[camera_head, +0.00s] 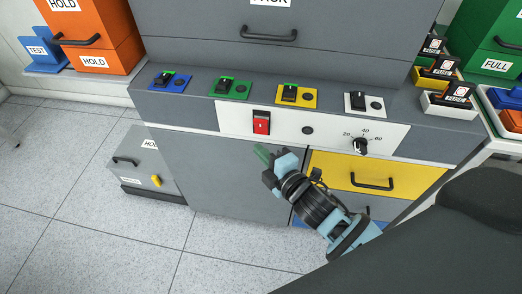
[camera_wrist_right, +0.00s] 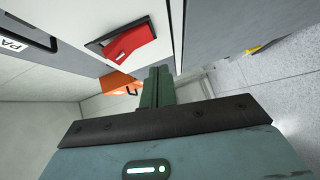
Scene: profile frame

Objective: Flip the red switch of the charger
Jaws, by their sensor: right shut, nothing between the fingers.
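The charger's white panel (camera_head: 290,129) is on the front of a grey cabinet, and the red switch (camera_head: 261,122) is near its left end. My right gripper (camera_head: 262,152) is below the red switch in the head view, its green fingers shut with nothing between them. In the right wrist view the red switch (camera_wrist_right: 131,41) is a tilted rocker in a dark frame on the white panel. The shut fingertips (camera_wrist_right: 157,72) are close by it, with a small gap visible in the picture; I cannot tell the exact depth. My left gripper is not in view.
A black dial (camera_head: 360,146) and a round black button (camera_head: 307,130) share the panel. Coloured holders with black modules (camera_head: 290,93) line the ledge above. A yellow drawer (camera_head: 375,174) is at the lower right. A grey box (camera_head: 145,162) stands on the floor at left.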

